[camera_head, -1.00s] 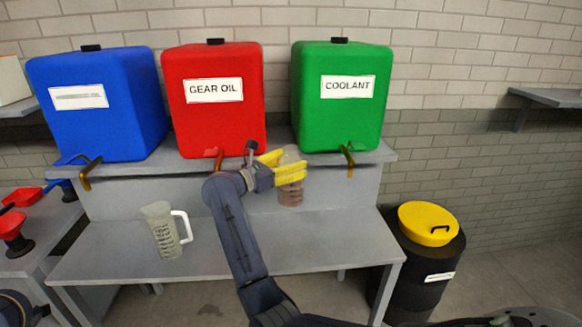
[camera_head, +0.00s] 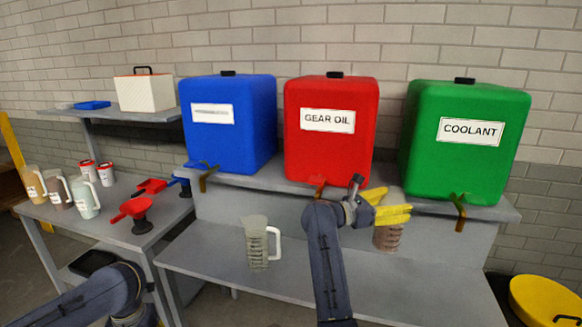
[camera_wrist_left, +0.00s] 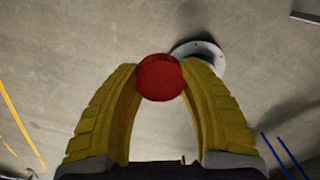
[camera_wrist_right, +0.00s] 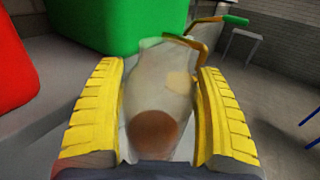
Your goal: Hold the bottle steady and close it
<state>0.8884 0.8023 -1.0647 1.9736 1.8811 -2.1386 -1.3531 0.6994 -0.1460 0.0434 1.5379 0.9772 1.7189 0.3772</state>
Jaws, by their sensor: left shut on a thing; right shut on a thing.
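A translucent bottle with brown liquid low inside (camera_head: 388,238) is held by my right gripper (camera_head: 391,205) in front of the shelf edge, between the red and green tanks. In the right wrist view the bottle (camera_wrist_right: 160,85) sits between the yellow fingers, its top showing no cap. My left gripper (camera_wrist_left: 160,88) is shut on a round red cap (camera_wrist_left: 160,78) at its fingertips, above the floor. In the head view my left arm is at the bottom left, and its fingertips and the cap are out of frame.
A grey measuring jug (camera_head: 257,245) stands on the lower bench. Above are blue (camera_head: 230,140), red (camera_head: 325,150) and green (camera_head: 465,160) tanks with taps. The left table (camera_head: 125,240) holds jugs, red-lidded cans and funnels. A yellow-lidded drum (camera_head: 545,300) is at bottom right.

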